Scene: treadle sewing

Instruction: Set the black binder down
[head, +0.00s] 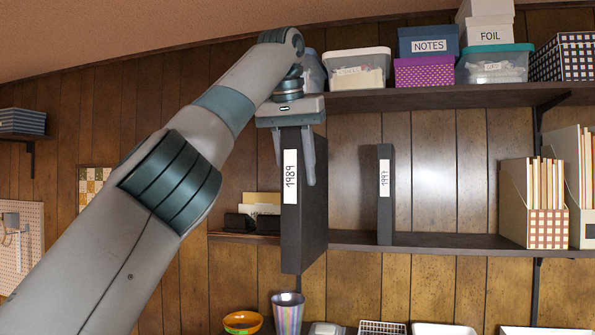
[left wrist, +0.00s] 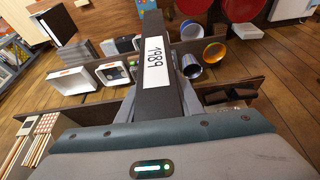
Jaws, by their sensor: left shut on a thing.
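The black binder (head: 305,226) with a white spine label reading 1989 hangs upright in my left gripper (head: 293,165), in front of the middle shelf. My left gripper is shut on the binder's upper part, with a finger on each side. The binder's lower end reaches below the shelf's edge in the head view. In the left wrist view the binder (left wrist: 155,100) runs away from the gripper, its label facing the camera. A second, thinner black binder labelled 1997 (head: 385,215) stands upright on the middle shelf (head: 450,243). My right gripper is not in view.
Free shelf room lies on both sides of the 1997 binder. Magazine files (head: 533,228) stand at the right. The upper shelf (head: 430,98) carries boxes. Below are an orange bowl (head: 243,322) and a striped cup (head: 288,312).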

